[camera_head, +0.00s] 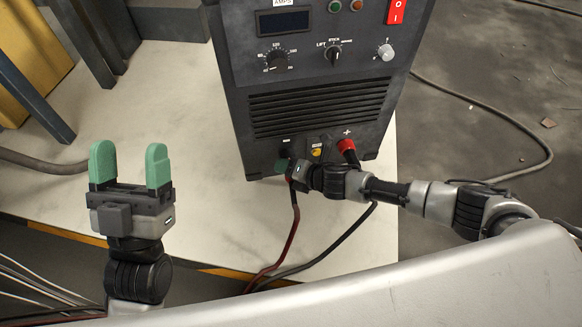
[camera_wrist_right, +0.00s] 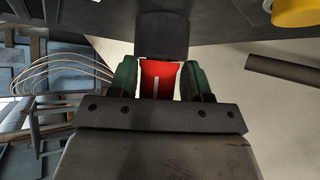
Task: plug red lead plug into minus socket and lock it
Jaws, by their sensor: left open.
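The welding machine (camera_head: 318,80) stands on a pale board with its sockets low on the front. My right gripper (camera_wrist_right: 162,82) is shut on the red lead plug (camera_wrist_right: 158,76), which has a white line on it. The plug's far end meets the black minus socket (camera_wrist_right: 162,35); how deep it sits cannot be told. In the head view the minus socket (camera_head: 285,153) is partly hidden by my right gripper (camera_head: 284,166). The red lead (camera_head: 294,222) hangs down below. My left gripper (camera_head: 130,165) is open and empty, away to the left of the machine.
A red-collared plus socket (camera_head: 346,145) and a yellow part (camera_head: 316,152) are right of the minus socket. A black cable (camera_head: 345,238) hangs behind my right arm. Blue-grey legs (camera_head: 85,40) stand at the upper left. The pale board (camera_head: 185,90) is clear between them and the machine.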

